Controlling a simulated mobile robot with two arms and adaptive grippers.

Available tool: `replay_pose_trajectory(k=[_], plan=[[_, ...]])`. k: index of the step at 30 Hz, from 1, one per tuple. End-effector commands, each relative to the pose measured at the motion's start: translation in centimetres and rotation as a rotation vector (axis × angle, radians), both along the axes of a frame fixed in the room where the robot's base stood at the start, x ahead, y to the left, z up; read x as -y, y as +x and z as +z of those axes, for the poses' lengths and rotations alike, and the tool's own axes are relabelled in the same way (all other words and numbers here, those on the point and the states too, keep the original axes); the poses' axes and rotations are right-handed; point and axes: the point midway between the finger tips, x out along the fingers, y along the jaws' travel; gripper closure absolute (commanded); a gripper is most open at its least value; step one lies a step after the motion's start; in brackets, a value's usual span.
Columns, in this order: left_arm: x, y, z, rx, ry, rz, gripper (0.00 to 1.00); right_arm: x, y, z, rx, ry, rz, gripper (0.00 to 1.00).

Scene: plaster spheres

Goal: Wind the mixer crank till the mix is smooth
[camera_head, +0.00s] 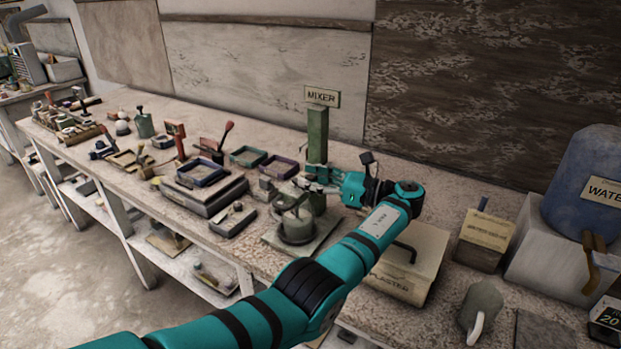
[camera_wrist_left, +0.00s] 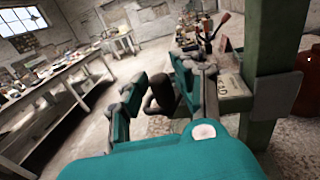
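The mixer is a green post (camera_head: 317,140) with a MIXER sign (camera_head: 322,97) and a grey pot (camera_head: 296,230) on a flat base plate. My left gripper (camera_head: 308,184) is at the post, above the pot, with its arm reaching across the bench front. In the left wrist view its two fingers (camera_wrist_left: 158,88) stand apart, with a dark upright knob-like piece (camera_wrist_left: 161,95) between them, probably the crank handle. I see no firm contact on it. The green post (camera_wrist_left: 268,70) rises close on the right there. The mix inside the pot is hidden. My right gripper is not in view.
A tan PLASTER box (camera_head: 425,250) stands right of the mixer, partly behind my arm. Farther right are a smaller box (camera_head: 484,240), a grey mug (camera_head: 480,306) and a blue WATER container (camera_head: 585,185). Trays (camera_head: 203,172) and tools crowd the bench to the left.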

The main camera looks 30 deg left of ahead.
Motion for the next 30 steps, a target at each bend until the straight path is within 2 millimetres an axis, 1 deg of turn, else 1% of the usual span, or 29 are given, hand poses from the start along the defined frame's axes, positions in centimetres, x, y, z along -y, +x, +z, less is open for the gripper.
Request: replay_pose_trajectory(k=[1,2,3,10,13,17,21,24,27,30], plan=[[-0.1,0.0,0.1,0.002,0.001,0.001,0.62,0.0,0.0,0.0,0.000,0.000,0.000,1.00],[-0.1,0.0,0.1,0.002,0.001,0.001,0.58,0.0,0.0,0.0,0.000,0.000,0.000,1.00],[-0.1,0.0,0.1,0.003,0.002,0.001,0.56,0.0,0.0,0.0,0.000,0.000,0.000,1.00],[-0.2,0.0,0.3,0.006,0.004,0.001,0.56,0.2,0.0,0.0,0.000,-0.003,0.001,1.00],[-0.2,0.1,0.9,0.007,0.005,0.002,0.56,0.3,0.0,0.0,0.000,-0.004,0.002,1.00],[-0.2,0.1,2.9,0.011,0.004,0.001,0.56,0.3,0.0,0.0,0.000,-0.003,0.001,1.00],[-0.2,0.0,5.8,0.012,0.003,0.001,0.56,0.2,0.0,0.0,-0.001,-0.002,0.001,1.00],[-0.1,0.1,7.6,0.008,0.004,0.001,0.56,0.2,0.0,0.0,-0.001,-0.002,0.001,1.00],[-0.1,0.1,9.0,0.006,0.004,0.001,0.56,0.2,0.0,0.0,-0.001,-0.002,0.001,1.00],[-0.1,0.1,9.8,0.005,0.002,0.001,0.56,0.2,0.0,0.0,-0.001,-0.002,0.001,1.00]])
